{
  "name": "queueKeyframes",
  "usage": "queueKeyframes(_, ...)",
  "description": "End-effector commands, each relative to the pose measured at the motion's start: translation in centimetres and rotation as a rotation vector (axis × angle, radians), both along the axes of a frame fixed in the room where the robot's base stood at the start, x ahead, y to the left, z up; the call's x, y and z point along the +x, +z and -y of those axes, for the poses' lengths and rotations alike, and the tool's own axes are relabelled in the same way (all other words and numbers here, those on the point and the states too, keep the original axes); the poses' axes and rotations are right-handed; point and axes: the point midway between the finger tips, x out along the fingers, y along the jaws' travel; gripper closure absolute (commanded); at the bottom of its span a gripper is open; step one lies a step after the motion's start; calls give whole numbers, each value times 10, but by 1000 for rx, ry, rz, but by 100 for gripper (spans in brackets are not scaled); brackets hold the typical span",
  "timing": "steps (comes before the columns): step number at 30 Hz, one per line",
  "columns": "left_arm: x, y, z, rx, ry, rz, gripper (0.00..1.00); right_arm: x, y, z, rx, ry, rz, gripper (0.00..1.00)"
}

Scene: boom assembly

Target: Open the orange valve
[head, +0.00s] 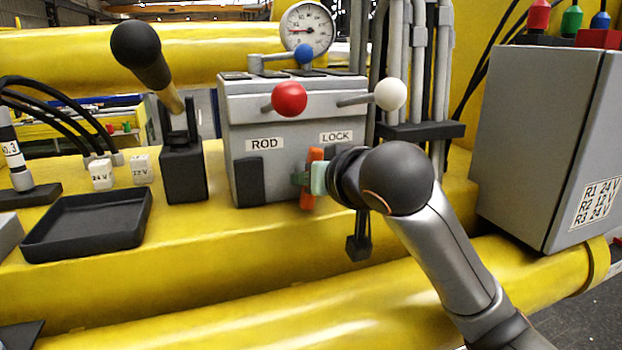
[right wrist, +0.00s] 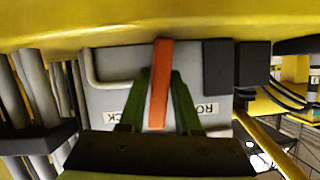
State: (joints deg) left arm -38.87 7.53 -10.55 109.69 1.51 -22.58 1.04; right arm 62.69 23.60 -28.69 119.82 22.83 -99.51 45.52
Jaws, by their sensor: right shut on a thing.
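The orange valve handle (head: 315,154) is on the front of a grey box (head: 270,113), low on its right side. It stands nearly upright, its top leaning slightly right in the head view. My right gripper (head: 308,179) comes from the right and is shut on the handle. The fingers cover the handle's middle in the head view. In the right wrist view the orange handle (right wrist: 160,60) runs between the green fingers of my right gripper (right wrist: 162,76). The handle's pivot is hidden. My left gripper is not in view.
The box carries a red knob (head: 289,99), a white knob (head: 390,94), a blue knob (head: 304,54) and a gauge (head: 307,29). A black-knobbed lever (head: 136,45) stands left. A grey cabinet (head: 540,140) stands right. A black tray (head: 88,225) lies at left.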

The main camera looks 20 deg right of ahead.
Motion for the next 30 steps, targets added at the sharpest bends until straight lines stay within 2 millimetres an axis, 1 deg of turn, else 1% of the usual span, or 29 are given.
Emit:
queueKeyframes(6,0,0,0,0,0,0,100,0,0,0,-113,-1,3,100)
queueKeyframes(12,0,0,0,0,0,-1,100,0,0,0,-168,0,5,100)
queueKeyframes(27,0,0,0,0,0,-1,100,0,0,0,-183,-1,5,100)
queueKeyframes(28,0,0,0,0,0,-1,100,0,0,0,-183,-1,5,67)
queueKeyframes(30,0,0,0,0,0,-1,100,0,0,0,-183,0,5,59)
